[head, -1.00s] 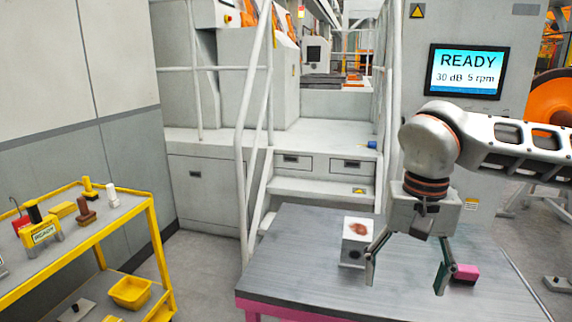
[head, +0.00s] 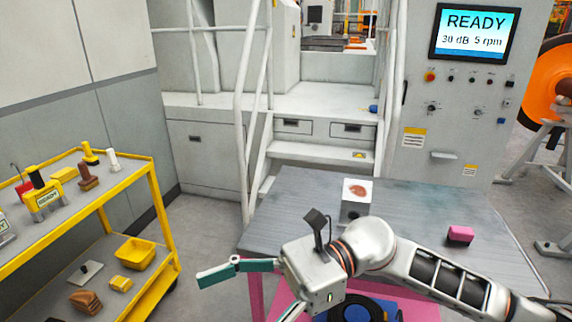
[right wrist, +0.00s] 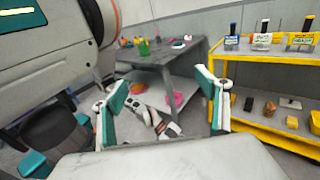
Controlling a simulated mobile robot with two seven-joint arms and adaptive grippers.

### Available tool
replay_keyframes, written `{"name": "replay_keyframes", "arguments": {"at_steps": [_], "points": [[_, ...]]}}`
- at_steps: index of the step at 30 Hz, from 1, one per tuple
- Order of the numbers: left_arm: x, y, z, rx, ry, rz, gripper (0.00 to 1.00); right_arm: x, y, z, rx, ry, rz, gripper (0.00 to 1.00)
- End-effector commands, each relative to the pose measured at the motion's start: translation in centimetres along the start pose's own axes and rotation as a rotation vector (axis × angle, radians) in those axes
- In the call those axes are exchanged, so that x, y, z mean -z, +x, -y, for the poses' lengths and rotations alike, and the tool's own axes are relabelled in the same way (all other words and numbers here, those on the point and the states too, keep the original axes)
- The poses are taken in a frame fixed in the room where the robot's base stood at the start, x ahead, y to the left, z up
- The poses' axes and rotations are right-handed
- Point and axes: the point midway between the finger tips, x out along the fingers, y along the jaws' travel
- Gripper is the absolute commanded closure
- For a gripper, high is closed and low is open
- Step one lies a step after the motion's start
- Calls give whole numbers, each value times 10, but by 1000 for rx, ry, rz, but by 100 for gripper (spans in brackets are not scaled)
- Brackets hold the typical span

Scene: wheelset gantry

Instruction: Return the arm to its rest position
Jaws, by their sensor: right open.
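My right arm comes in from the right in the head view, low in front of the grey table (head: 290,215). Its gripper (head: 206,277) points left, past the table's near left corner. In the right wrist view the two teal fingers of this gripper (right wrist: 162,88) are spread wide with nothing between them. My left gripper cannot be made out in either view.
A yellow cart (head: 100,217) with several tools stands left. Floor (head: 208,225) between cart and table is clear. The panel screen (head: 473,34) reads READY.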

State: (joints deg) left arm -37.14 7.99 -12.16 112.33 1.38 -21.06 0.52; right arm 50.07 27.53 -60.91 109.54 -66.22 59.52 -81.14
Motion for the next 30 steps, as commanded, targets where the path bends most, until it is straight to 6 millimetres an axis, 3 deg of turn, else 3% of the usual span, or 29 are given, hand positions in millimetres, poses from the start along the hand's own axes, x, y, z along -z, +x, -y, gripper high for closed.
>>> {"name": "replay_keyframes", "arguments": {"at_steps": [4, 8, 11, 14, 17, 22, 26, 30], "points": [[-1, 0, 0, 0, 0, 2, 60, -20, -2, 22, 116, 284, 283, 25], [-1, 0, 0, 0, 0, 2, 60, -23, -24, 48, 212, 546, 526, 25], [-1, 0, 0, 0, 0, 2, 60, -13, -50, 68, 281, 757, 717, 25], [-1, 0, 0, 0, 0, 1, 60, 11, -81, 86, 345, 972, 911, 25], [0, 0, 0, 0, 0, 1, 60, 48, -115, 97, 408, 1187, 1109, 25], [0, 0, 0, 0, 0, -1, 60, 140, -171, 93, 511, 1545, 1463, 25], [1, 0, 0, 0, 0, -2, 60, 220, -204, 68, 582, 1783, 1733, 25], [1, 0, 0, 0, 0, -2, 60, 303, -228, 22, 653, 1988, 2013, 25]]}}
